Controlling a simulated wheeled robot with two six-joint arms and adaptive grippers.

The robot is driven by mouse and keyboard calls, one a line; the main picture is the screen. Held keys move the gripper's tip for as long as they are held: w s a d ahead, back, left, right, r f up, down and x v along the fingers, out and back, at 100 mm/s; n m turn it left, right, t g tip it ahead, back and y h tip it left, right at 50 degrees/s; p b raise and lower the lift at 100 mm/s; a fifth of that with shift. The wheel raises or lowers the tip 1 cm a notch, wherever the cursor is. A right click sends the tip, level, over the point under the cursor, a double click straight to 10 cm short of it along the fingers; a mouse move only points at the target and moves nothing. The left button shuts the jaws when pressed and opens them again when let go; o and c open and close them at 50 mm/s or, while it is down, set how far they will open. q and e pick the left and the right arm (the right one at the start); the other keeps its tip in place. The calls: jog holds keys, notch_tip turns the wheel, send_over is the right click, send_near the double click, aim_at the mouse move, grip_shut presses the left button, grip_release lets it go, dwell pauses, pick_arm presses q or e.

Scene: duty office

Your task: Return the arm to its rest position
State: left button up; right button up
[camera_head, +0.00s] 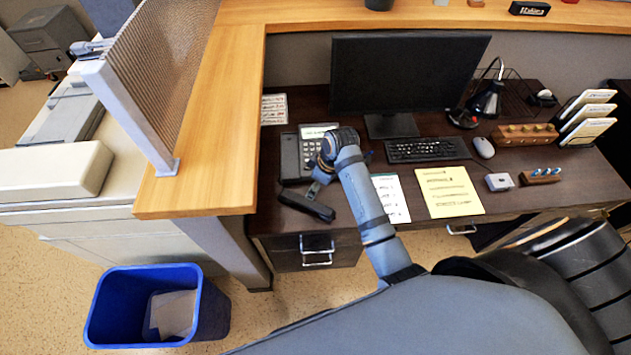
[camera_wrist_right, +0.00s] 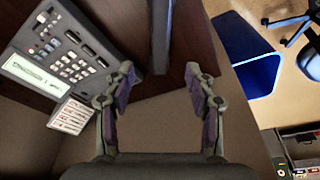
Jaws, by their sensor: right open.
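My right arm reaches from the lower right over the desk, and its gripper (camera_head: 324,176) is beside the desk phone (camera_head: 300,155), partly hidden by my wrist. In the right wrist view my gripper (camera_wrist_right: 155,88) is open, its two fingers apart with nothing between the tips. The phone (camera_wrist_right: 62,55) is left of the fingers there. A dark handset (camera_head: 306,205) lies on the desk in front of the phone in the head view. A dark bar, apparently the handset, shows beyond the fingertips in the wrist view (camera_wrist_right: 160,35). My left gripper is not in view.
A wooden counter ledge (camera_head: 205,180) and mesh divider (camera_head: 165,65) stand left of the desk. A monitor (camera_head: 400,75), keyboard (camera_head: 428,149), yellow sheet (camera_head: 449,191) and lamp (camera_head: 487,98) occupy the desk. A blue bin (camera_head: 215,310) stands on the floor at lower left.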

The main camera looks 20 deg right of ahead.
jog(key=s+d+r+m+h, duration=0.1)
jog(key=s+d+m, duration=0.15)
jog(key=s, duration=0.35)
jog(key=s+d+r+m+t+h, duration=0.1)
jog(key=s+d+m, duration=0.15)
jog(key=s, duration=0.25)
jog(key=s+d+r+m+h, duration=0.1)
jog(key=s+d+m, duration=0.15)
jog(key=s, duration=0.35)
notch_tip(320, 180, down, 25)
jog(key=s+d, duration=0.2)
jog(key=s+d+f+g, duration=0.1)
jog(key=s+f+g, duration=0.1)
jog(key=s+f, duration=1.5)
jog(key=shift+s+d+m, duration=0.2)
jog(key=shift+s+m, duration=0.25)
jog(key=shift+s, duration=0.6)
